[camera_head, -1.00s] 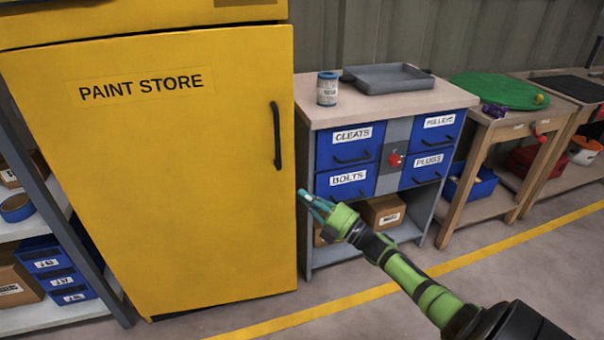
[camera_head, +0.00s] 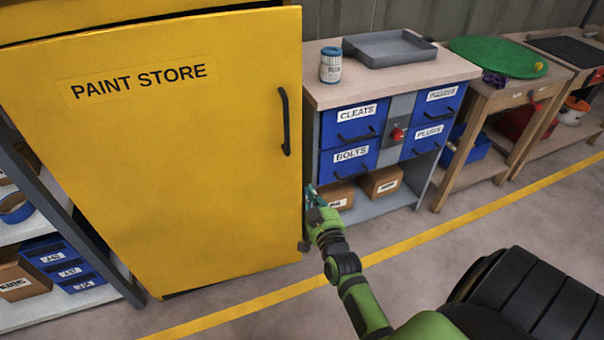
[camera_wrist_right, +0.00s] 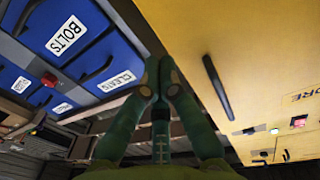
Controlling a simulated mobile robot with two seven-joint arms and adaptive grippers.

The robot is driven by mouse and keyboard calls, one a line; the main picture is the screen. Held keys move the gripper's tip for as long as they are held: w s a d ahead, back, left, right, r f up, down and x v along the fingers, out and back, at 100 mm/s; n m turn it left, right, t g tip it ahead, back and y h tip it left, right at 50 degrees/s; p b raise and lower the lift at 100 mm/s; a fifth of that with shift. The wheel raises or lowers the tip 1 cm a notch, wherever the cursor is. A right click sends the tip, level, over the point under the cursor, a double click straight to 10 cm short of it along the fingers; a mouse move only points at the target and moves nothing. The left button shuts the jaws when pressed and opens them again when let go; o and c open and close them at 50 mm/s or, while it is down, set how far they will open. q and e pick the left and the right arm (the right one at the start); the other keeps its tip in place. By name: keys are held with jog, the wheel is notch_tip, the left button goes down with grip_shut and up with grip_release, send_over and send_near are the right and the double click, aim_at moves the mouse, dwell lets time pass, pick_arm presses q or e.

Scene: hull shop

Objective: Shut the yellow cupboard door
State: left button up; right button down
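The yellow cupboard door (camera_head: 170,170), marked PAINT STORE, fills the left of the head view. A dark line runs above its top edge, and the door seems to stand a little out from the cupboard body (camera_head: 110,14). Its black handle (camera_head: 285,121) is near the right edge and also shows in the wrist view (camera_wrist_right: 217,86). My right gripper (camera_head: 312,196) is at the door's right edge, below handle height. In the wrist view its fingers (camera_wrist_right: 158,68) are together and empty, beside the yellow door edge (camera_wrist_right: 185,60). I cannot tell whether they touch it. My left gripper is out of view.
A workbench (camera_head: 390,80) with blue drawers stands close right of the door, holding a can (camera_head: 331,66) and grey tray (camera_head: 388,47). A shelf (camera_head: 60,315) with blue bins is at left. The floor beyond the yellow line (camera_head: 430,235) is clear.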

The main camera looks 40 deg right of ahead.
aim_at(299, 166)
jog(key=b+x, duration=0.1)
jog(key=x, duration=0.5)
jog(key=shift+w+d, duration=0.1)
jog(key=shift+w, duration=0.15)
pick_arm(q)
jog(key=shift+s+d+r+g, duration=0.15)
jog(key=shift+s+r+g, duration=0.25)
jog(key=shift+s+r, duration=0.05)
pick_arm(e)
jog(key=shift+x, duration=0.8)
